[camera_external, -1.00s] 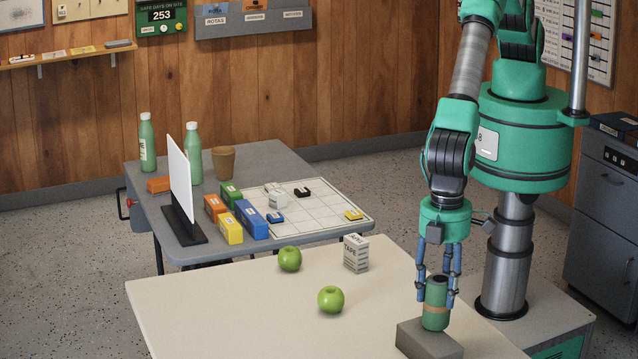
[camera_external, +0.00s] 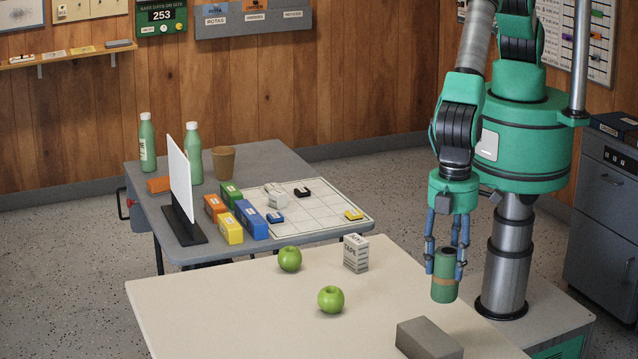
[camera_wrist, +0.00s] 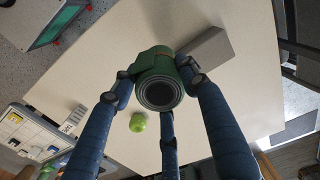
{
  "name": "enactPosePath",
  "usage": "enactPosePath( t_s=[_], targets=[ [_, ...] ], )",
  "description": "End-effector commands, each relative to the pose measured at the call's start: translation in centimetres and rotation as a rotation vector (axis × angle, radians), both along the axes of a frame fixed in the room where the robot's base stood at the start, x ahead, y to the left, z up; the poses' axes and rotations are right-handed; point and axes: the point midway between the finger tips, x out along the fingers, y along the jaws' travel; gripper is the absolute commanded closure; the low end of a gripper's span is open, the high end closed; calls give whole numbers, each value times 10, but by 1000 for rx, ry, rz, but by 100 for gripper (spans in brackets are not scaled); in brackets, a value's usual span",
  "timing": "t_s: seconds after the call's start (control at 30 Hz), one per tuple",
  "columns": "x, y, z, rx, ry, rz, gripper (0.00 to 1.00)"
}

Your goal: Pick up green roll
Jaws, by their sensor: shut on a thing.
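The green roll (camera_external: 445,283) is an upright green cylinder with a tan band around it. My gripper (camera_external: 444,262), with blue fingers, is shut on its upper part and holds it raised above the cream table (camera_external: 230,310). In the wrist view, the green roll (camera_wrist: 158,90) shows its dark spiral end between my fingers (camera_wrist: 160,88). The roll is apart from the grey block (camera_external: 428,340) on the table.
Two green apples (camera_external: 330,299) and a white tape box (camera_external: 356,253) stand on the cream table. Behind it, a grey table (camera_external: 270,155) bears bottles, a white upright panel (camera_external: 180,175), coloured blocks and a gridded sheet. The cream table's left part is clear.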

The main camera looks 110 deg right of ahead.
Motion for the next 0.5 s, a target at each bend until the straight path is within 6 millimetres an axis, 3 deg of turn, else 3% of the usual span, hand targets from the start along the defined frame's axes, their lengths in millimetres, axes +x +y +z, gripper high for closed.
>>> enactPosePath(
  t_s=[0.5],
  targets=[
    [-62,-53,9,0,0,0,90]
  ],
)
